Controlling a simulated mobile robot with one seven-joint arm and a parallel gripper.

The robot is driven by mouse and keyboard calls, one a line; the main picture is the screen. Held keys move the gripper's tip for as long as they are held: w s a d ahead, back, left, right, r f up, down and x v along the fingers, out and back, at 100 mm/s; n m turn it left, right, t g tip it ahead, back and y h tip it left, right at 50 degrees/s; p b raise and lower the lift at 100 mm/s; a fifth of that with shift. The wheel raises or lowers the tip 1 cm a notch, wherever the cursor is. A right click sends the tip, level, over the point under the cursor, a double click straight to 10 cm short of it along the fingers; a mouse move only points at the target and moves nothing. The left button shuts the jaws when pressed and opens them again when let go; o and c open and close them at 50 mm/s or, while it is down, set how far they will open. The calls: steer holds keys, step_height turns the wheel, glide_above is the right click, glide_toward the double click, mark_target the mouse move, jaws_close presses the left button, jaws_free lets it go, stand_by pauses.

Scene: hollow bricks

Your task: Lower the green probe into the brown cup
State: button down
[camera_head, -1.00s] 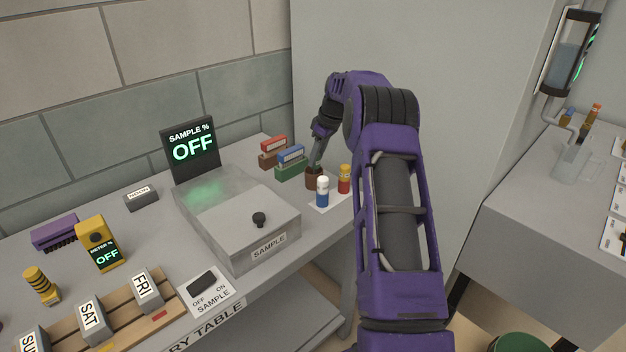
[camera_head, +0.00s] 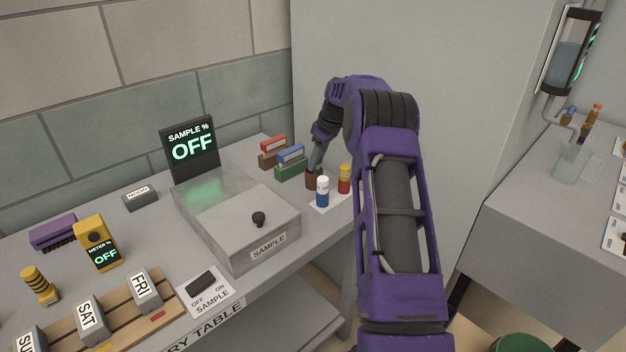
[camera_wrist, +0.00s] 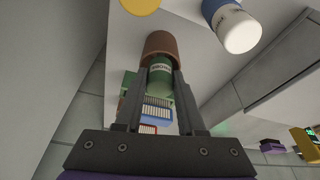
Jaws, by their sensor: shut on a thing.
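The brown cup (camera_head: 313,182) stands near the back right edge of the table, and in the wrist view its rim and wall (camera_wrist: 160,41) show just beyond my fingertips. My gripper (camera_head: 316,165) points down at the cup from above. In the wrist view my gripper (camera_wrist: 162,78) is shut on the green probe (camera_wrist: 160,76), which has a white label. The probe's far end overlaps the cup's mouth and looks to be inside the rim; its depth is hidden. In the head view the probe cannot be made out.
A blue-and-white bottle (camera_head: 322,191) and a red-and-yellow bottle (camera_head: 344,179) stand close to the cup's right on a white card. Red and blue labelled blocks (camera_head: 290,157) stand behind to the left. The metal SAMPLE box (camera_head: 240,220) lies left. A pale wall (camera_head: 440,60) rises behind my arm.

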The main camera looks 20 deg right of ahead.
steer(key=shift+f, duration=0.5)
stand_by(0.3)
